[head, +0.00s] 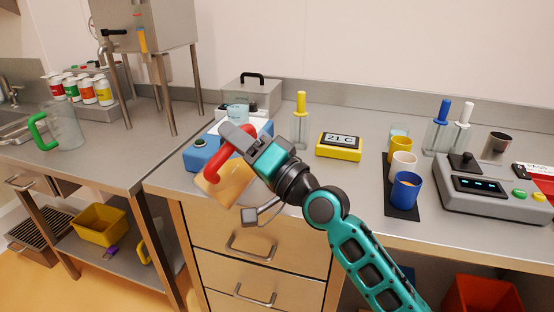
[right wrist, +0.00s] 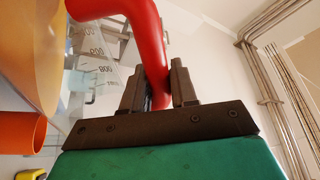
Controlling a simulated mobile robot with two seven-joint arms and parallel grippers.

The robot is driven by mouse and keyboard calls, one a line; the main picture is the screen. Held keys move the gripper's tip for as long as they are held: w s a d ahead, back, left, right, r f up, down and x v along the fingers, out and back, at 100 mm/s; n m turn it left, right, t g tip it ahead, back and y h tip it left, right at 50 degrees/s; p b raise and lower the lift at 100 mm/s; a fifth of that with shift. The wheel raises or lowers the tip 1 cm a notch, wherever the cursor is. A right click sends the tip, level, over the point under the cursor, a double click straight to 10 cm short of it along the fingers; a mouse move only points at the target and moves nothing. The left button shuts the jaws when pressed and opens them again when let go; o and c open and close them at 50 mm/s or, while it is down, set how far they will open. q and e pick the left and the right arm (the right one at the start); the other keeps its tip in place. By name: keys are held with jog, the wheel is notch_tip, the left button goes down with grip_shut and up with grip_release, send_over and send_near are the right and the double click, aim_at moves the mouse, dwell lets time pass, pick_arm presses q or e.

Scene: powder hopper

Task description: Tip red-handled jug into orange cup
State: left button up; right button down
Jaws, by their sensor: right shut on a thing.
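My right gripper (head: 240,140) is shut on the red handle (head: 215,174) of the jug, near the front edge of the counter. In the right wrist view, the gripper (right wrist: 158,88) pinches the red handle (right wrist: 145,30), and the clear jug wall (right wrist: 92,68) with printed volume marks shows beside it. A tan mass (head: 226,184) below the handle looks like the jug's contents. I cannot tell the jug's exact tilt. An orange cup (right wrist: 20,132) shows at the left of the right wrist view, apart from the gripper. In the head view I cannot make it out. My left gripper is out of view.
A blue scale-like box (head: 203,155) and a yellow timer (head: 339,147) stand near the gripper. A dark mat (head: 402,211) holds several cups, including a blue one (head: 405,190). A grey device (head: 494,190) is at right. A green-handled jug (head: 66,127) stands at left.

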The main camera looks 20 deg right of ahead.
aim_at(247, 126)
jog(key=shift+w+d+r+m+t, duration=0.1)
jog(key=shift+d+r+m+t, duration=0.2)
jog(key=shift+r+m, duration=0.1)
dwell(0.7)
jog(key=shift+w+d+r+m+h+p, duration=0.2)
jog(key=shift+d+m+h+p, duration=0.1)
jog(key=shift+m+h, duration=0.15)
dwell(0.6)
jog(key=shift+d+r+m, duration=0.25)
jog(key=shift+m, duration=0.3)
dwell(0.4)
jog(key=shift+t+p, duration=0.3)
jog(key=shift+w+d+r+m, duration=0.15)
jog(key=shift+d+r+m, duration=0.05)
jog(key=shift+m, duration=0.1)
dwell(1.4)
